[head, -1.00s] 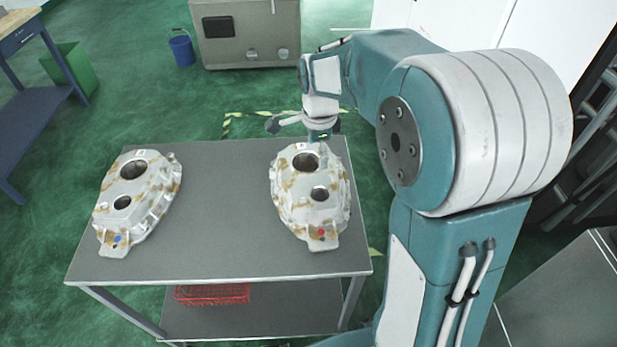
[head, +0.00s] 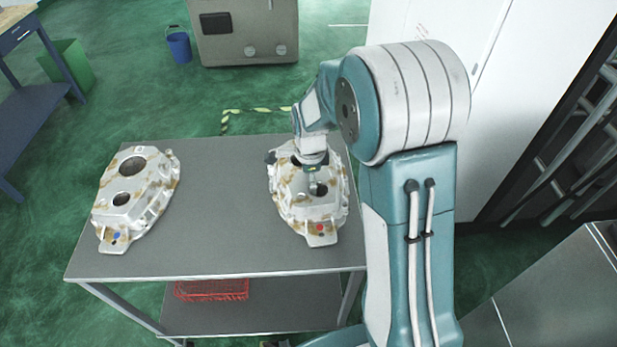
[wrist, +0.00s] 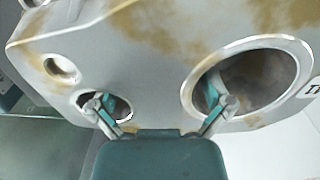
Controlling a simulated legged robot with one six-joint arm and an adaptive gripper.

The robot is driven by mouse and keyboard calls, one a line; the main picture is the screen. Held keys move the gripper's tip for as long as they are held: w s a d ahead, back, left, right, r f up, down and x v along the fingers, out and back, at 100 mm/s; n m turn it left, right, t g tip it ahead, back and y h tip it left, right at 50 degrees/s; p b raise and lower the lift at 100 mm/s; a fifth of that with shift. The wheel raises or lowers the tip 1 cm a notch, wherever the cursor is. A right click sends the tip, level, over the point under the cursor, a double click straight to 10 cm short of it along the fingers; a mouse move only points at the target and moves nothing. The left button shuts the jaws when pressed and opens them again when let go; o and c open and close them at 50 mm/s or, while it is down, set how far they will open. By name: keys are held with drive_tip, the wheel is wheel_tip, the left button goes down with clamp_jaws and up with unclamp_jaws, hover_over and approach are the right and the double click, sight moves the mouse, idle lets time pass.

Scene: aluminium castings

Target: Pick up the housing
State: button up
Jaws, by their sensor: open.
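Two pale, brown-stained cast housings lie on a grey table. The right housing (head: 297,208) has a red dot at its near end; the left housing (head: 150,190) has a blue dot. My gripper (head: 314,184) is over the right housing and hides part of its top, including most of its larger hole. In the wrist view, the housing's stained surface (wrist: 130,45) fills much of the picture. My gripper (wrist: 158,98) is open there, one finger at the smaller hole and the other at the larger hole. I cannot tell how far the fingertips reach in.
The grey table (head: 222,225) has bare room between the housings. A red basket (head: 211,290) sits on its lower shelf. A blue bucket (head: 179,47), a green bin (head: 68,65) and a grey machine (head: 245,30) stand farther back.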

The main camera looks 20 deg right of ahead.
drive_tip(key=shift+f, duration=0.15)
drive_tip(key=shift+c, duration=0.3)
drive_tip(key=c, duration=1.2)
drive_tip(key=shift+c, duration=0.2)
